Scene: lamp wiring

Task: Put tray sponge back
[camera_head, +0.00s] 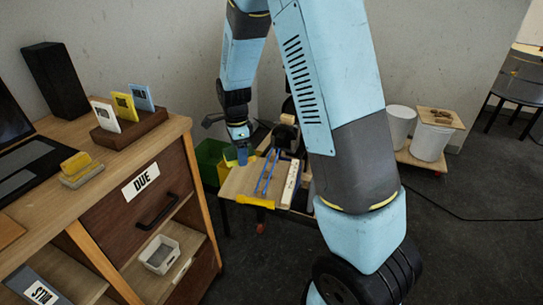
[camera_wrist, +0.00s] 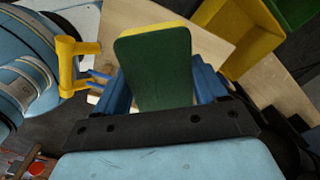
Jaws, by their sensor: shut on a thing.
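A sponge (camera_wrist: 155,70) with a dark green face and a yellow edge is between the blue fingers of my gripper (camera_wrist: 162,88) in the wrist view. My gripper is shut on it and hides its lower end. In the head view my gripper (camera_head: 242,158) points down over the left side of a wooden-topped cart (camera_head: 240,182), with a bit of the yellow sponge (camera_head: 230,161) showing beside it. I cannot tell whether the sponge touches the cart top.
A green bin (camera_head: 208,153) stands left of the cart; a yellow bin (camera_wrist: 246,38) shows at upper right in the wrist view. Blue tongs-like strips (camera_head: 268,172) and a white power strip (camera_head: 291,183) lie on the cart. A desk (camera_head: 175,130) stands left; white buckets (camera_head: 430,142) stand right.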

